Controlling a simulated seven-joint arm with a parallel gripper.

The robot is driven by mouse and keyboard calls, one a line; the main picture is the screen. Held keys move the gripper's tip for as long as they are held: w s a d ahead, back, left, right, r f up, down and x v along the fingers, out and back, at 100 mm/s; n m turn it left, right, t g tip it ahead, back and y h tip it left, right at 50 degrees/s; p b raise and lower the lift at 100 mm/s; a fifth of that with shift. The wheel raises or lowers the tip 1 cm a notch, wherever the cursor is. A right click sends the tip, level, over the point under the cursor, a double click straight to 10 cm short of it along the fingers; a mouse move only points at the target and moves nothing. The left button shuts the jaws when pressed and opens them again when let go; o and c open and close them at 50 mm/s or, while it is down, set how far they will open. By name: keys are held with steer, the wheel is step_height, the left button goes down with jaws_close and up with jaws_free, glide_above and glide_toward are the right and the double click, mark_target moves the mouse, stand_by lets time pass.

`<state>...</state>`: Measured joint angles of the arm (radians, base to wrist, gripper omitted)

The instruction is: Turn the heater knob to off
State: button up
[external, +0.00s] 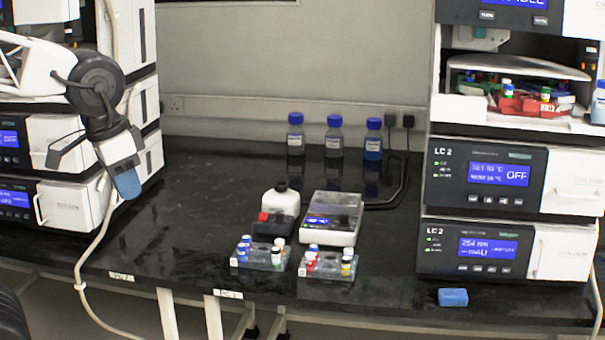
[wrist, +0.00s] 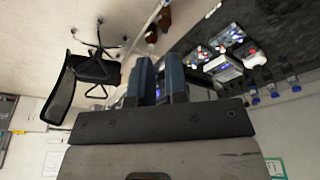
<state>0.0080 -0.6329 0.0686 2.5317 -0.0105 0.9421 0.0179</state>
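A small white bench unit with a dark top and a lit blue display (external: 333,222) stands mid-bench in the external view; it may be the heater. No knob can be made out on it at this size. It seems to show small in the wrist view too (wrist: 224,69). My gripper (external: 127,183) hangs at the left, over the bench's front left part and well away from the unit. In the wrist view its two blue fingers (wrist: 160,82) stand apart with a narrow gap and nothing between them, so it is open.
A white bottle (external: 281,202) in a dark holder stands left of the unit. Two clear vial racks (external: 260,256) (external: 327,264) are in front. Three blue-capped bottles (external: 334,137) stand at the wall. Instrument stacks flank the bench; the right one (external: 480,250) reads OFF. A blue block (external: 453,297) lies front right.

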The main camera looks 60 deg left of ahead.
steer(key=o, duration=0.5)
steer(key=shift+w+r, duration=0.1)
steer(key=shift+w, duration=0.25)
steer(key=shift+c, duration=0.2)
steer(key=shift+o, duration=1)
steer(key=w+a+r+m, duration=0.2)
steer(key=w+a+m, duration=0.1)
steer(key=w, duration=1.3)
steer(key=shift+w+r+g, duration=0.2)
steer(key=shift+g, duration=0.1)
steer(key=m+g, duration=0.2)
steer(key=m, duration=0.7)
glide_above(344, 217)
step_height(344, 217, down, 25)
steer(key=shift+r, duration=0.1)
steer(key=shift+w+a+f, duration=0.1)
steer(key=shift+f, duration=0.15)
steer(key=shift+f, duration=0.1)
steer(key=shift+f, duration=3.75)
